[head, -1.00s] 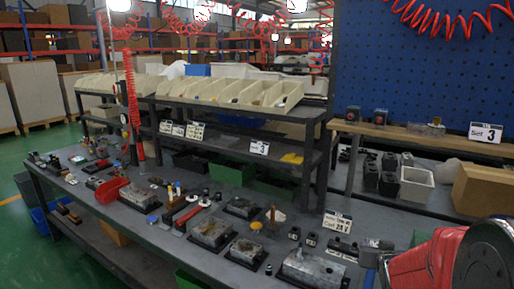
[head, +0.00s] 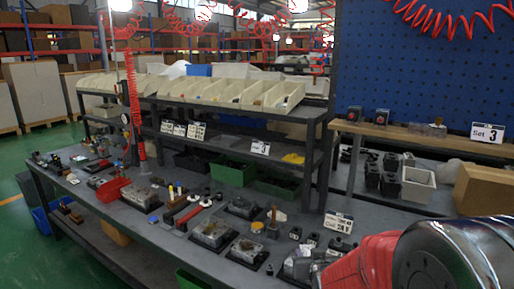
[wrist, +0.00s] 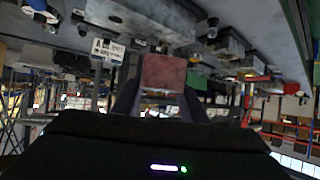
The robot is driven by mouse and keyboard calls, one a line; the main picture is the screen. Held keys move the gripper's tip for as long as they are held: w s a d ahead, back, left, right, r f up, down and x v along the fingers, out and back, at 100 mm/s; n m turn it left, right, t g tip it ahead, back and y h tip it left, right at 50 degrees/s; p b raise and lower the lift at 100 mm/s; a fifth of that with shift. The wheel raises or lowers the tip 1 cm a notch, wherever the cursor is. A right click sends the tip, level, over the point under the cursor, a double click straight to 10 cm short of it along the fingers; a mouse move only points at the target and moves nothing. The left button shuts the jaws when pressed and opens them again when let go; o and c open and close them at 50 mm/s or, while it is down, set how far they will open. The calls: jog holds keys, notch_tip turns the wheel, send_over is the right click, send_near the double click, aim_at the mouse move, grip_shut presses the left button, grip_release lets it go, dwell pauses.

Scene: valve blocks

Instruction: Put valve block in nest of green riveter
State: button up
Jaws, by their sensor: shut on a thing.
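In the wrist view my gripper (wrist: 160,98) is shut on a dull reddish block (wrist: 163,72), which sits between the two dark fingers; I take it to be the valve block. The block is held clear of the bench, which appears upside down at the top of that view. In the head view my red and grey arm fills the lower right and hides the gripper and the held block. I cannot make out a green riveter or its nest in either view.
Grey metal blocks on dark bases (head: 211,233) (head: 247,251) stand along the bench (head: 165,240). Another metal block (head: 298,266) is partly behind my arm. A label card (head: 338,222) stands near it. Green bins (head: 232,174) and a shelf with cream trays (head: 230,92) are behind.

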jog(key=s+f, duration=0.5)
jog(key=f, duration=0.1)
jog(key=shift+f, duration=0.1)
dwell(0.3)
